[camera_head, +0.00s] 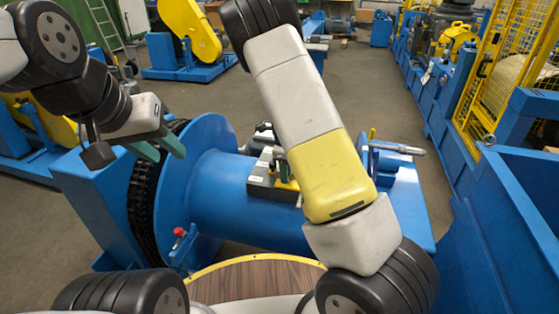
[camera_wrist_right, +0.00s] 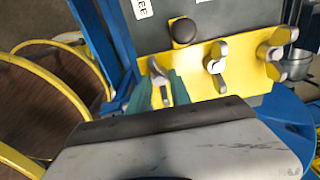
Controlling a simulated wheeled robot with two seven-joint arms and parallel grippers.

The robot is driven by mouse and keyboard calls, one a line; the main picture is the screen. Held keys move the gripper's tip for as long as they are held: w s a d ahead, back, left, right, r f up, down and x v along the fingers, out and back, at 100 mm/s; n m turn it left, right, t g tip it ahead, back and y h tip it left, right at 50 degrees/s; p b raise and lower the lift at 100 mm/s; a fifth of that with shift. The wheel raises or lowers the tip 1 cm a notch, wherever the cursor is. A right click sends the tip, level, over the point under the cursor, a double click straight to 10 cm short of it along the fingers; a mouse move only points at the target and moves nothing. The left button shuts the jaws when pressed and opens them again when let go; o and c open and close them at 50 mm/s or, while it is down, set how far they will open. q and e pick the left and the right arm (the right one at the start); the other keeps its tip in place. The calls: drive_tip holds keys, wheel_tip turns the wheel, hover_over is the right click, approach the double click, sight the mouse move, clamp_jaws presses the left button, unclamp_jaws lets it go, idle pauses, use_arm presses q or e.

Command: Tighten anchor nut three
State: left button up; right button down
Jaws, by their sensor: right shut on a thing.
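In the right wrist view, a yellow plate (camera_wrist_right: 243,78) carries several grey winged nuts. My right gripper (camera_wrist_right: 166,92), with green fingers, is shut on the nut nearest the round wood top, a grey winged nut (camera_wrist_right: 157,70). A white label above that nut shows letters ending in "EE"; the rest is cut off. A second winged nut (camera_wrist_right: 216,66) is apart, to the right. In the head view, the dark block with the yellow plate (camera_head: 262,187) sits on the blue drum, partly hidden by my right arm. My left gripper (camera_head: 160,147) is open and empty, left of the drum.
The blue drum (camera_head: 228,190) has a wide flange and a black chain (camera_head: 143,200) at its left. A red-knobbed lever (camera_head: 180,233) stands by the flange. A round wood top with a yellow rim (camera_head: 255,278) is in front. A blue-and-yellow guard (camera_head: 490,90) is at the right.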

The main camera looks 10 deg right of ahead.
drive_tip(key=shift+r, duration=0.1)
idle(0.4)
drive_tip(key=c, duration=1.5)
unclamp_jaws()
drive_tip(key=shift+a+r, duration=0.2)
drive_tip(key=shift+r, duration=3.65)
